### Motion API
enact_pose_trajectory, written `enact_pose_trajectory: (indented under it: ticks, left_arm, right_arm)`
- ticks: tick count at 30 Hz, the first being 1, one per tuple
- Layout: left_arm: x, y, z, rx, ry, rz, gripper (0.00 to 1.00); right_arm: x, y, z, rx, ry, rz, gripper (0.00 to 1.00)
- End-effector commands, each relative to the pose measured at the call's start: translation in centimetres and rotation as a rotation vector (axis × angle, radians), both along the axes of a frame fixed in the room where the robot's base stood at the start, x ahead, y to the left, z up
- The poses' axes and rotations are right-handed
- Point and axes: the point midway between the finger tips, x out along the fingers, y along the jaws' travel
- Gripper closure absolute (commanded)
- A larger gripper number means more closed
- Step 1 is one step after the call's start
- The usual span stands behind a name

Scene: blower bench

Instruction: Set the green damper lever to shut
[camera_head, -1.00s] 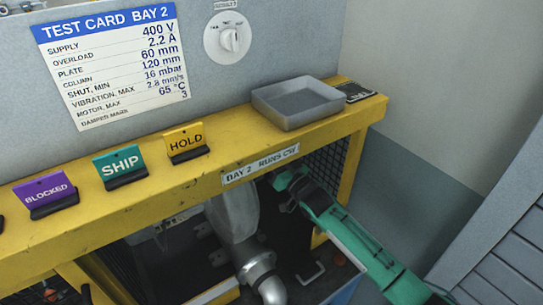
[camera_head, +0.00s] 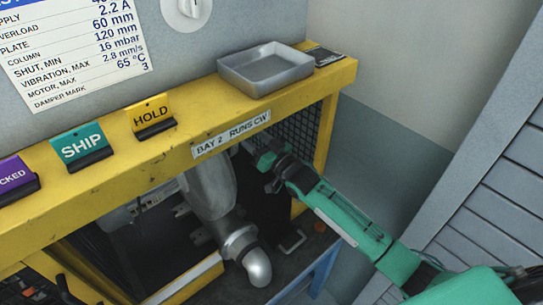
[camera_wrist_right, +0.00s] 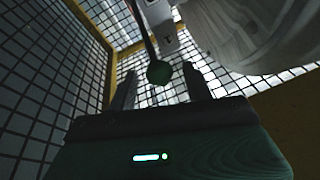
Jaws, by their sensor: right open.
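The damper lever shows in the right wrist view as a thin dark rod ending in a round green knob (camera_wrist_right: 159,73). My right gripper (camera_wrist_right: 161,70) is open, with one finger on each side of the knob in that view. I cannot tell how deep the knob sits between the fingers or whether they touch it. In the head view my right gripper (camera_head: 268,163) reaches under the yellow beam (camera_head: 190,150), beside the grey blower pipe (camera_head: 212,190). The lever is hidden there by the beam and gripper. My left gripper is not in view.
Wire mesh walls (camera_wrist_right: 50,80) enclose the bay, and a pale blower housing (camera_wrist_right: 245,35) is close at upper right in the wrist view. A grey tray (camera_head: 265,70) and HOLD (camera_head: 153,117) and SHIP (camera_head: 82,146) signs stand on the beam.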

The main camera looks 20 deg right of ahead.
Motion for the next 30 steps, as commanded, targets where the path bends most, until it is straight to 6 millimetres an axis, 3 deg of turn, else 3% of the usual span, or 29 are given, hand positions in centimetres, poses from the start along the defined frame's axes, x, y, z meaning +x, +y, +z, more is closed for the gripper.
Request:
enact_pose_trajectory:
  ticks: [1, 6, 13, 18, 28, 30]
  left_arm:
    - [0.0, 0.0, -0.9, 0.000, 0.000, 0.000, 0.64]
    - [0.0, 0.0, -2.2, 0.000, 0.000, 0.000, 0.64]
    - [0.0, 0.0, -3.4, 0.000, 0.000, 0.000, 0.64]
    - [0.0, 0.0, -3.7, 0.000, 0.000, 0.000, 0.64]
    - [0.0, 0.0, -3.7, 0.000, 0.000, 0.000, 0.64]
    - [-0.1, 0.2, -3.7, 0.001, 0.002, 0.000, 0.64]
  right_arm:
    - [-1.1, -0.6, -1.0, -0.002, 0.002, 0.001, 0.49]
    - [-4.2, -2.2, -1.8, -0.002, 0.002, 0.000, 0.49]
    - [-7.3, -3.9, -2.5, -0.001, 0.003, 0.001, 0.49]
    - [-8.3, -4.5, -2.6, 0.000, 0.001, 0.000, 0.49]
    - [-8.6, -4.6, -2.6, -0.001, 0.001, 0.001, 0.49]
    - [-8.6, -4.6, -2.6, -0.003, -0.001, -0.001, 0.61]
